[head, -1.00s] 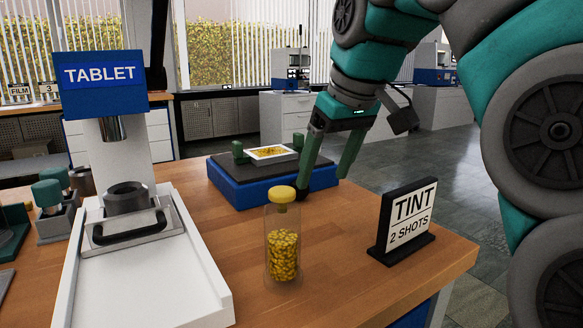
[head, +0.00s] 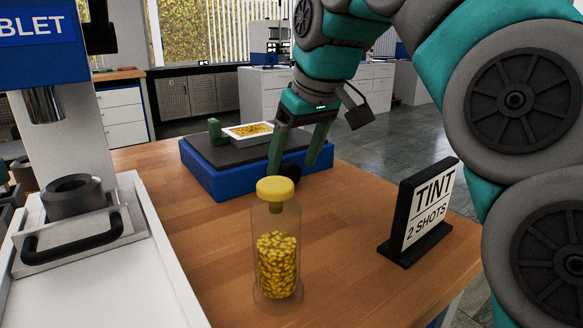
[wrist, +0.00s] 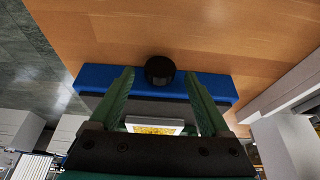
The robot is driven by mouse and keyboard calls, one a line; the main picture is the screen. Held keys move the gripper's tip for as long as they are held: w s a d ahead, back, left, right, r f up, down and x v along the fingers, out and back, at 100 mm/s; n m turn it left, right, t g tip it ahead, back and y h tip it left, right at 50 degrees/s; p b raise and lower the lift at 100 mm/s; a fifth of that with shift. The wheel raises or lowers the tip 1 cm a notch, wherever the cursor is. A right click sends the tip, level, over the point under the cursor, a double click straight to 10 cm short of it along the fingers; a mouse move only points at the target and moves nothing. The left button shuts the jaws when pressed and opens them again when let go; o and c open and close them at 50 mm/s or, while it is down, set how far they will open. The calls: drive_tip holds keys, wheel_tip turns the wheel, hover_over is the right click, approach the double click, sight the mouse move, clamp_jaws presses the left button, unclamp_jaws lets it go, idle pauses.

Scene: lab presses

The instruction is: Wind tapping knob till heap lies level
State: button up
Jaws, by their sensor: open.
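The tapping unit is a blue box (head: 212,178) with a dark top. A black round knob (wrist: 160,70) sticks out from its front face. In the head view the knob (head: 292,171) is partly hidden by a finger. A white tray (head: 228,132) on the unit holds a heap of yellow grains (head: 254,129); the heap (wrist: 157,130) also shows in the wrist view, but its evenness is too small to judge. My gripper (head: 293,172) is open and empty. In the wrist view its green fingers (wrist: 159,75) are spread, one to each side of the knob, apart from it.
A clear jar of yellow pellets with a yellow cap (head: 277,250) stands in front of the unit. A "TINT 2 SHOTS" sign (head: 420,212) stands to the right. A white press (head: 60,150) stands at left. Bare wood lies between jar and sign.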

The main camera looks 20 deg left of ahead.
drive_tip(key=shift+x, duration=0.95)
drive_tip(key=shift+c, duration=0.2)
clamp_jaws()
drive_tip(key=shift+w+d+r+m+g+y+p, duration=0.2)
drive_tip(key=shift+m+g+y+p, duration=0.1)
drive_tip(key=shift+g+y+p, duration=0.5)
drive_tip(key=shift+f+g+p, duration=0.2)
drive_tip(key=shift+g+p, duration=0.1)
drive_tip(key=shift+p, duration=0.1)
drive_tip(key=shift+o, duration=0.2)
unclamp_jaws()
